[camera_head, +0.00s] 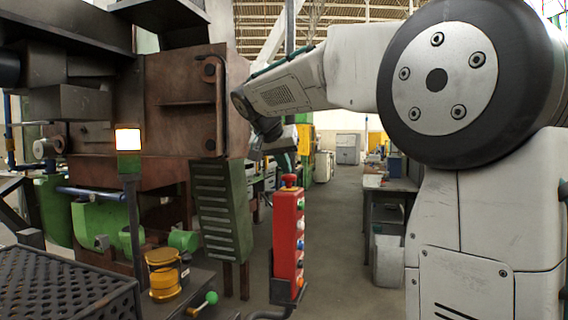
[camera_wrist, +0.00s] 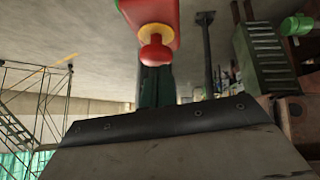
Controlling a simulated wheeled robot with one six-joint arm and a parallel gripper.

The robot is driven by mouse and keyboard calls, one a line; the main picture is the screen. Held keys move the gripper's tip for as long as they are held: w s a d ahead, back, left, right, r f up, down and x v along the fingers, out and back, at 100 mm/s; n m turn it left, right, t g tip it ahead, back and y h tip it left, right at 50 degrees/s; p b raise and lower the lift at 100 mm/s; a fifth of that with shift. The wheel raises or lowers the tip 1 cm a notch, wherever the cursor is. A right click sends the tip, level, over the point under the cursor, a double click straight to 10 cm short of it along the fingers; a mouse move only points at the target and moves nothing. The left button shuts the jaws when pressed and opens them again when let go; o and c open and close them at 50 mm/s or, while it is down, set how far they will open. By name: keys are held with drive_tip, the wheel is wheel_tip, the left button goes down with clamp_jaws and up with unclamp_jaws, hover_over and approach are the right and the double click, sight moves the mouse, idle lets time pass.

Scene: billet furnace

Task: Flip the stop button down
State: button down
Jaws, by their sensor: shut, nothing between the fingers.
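The red stop button (camera_head: 290,180) is a mushroom knob on top of a tall red control box (camera_head: 288,240), in the middle of the head view. In the wrist view the red knob (camera_wrist: 154,55) shows upside down, on a yellow collar under the red box (camera_wrist: 165,12). My gripper (camera_head: 284,158) hangs from the arm just above the knob in the head view. In the wrist view my dark fingers (camera_wrist: 154,88) are together behind the knob, with nothing held. Whether they touch the knob I cannot tell.
Several coloured buttons line the red box's side. A dark green slatted panel (camera_head: 222,210) stands close left of it, below the rusty furnace (camera_head: 180,100). A yellow lamp (camera_head: 163,274) and a green-knobbed lever (camera_head: 210,298) sit lower left. The floor aisle (camera_head: 335,230) to the right is clear.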

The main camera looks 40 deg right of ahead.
drive_tip(key=shift+s+f, duration=0.2)
drive_tip(key=shift+f, duration=1.1)
drive_tip(key=shift+r, duration=0.1)
drive_tip(key=shift+w+r, duration=0.1)
drive_tip(key=shift+r, duration=0.2)
drive_tip(key=w+d+r+v, duration=0.1)
drive_tip(key=r+v, duration=0.1)
drive_tip(key=v, duration=1.1)
drive_tip(key=shift+w+d, duration=0.15)
drive_tip(key=shift+d, duration=0.1)
drive_tip(key=shift+r, duration=0.15)
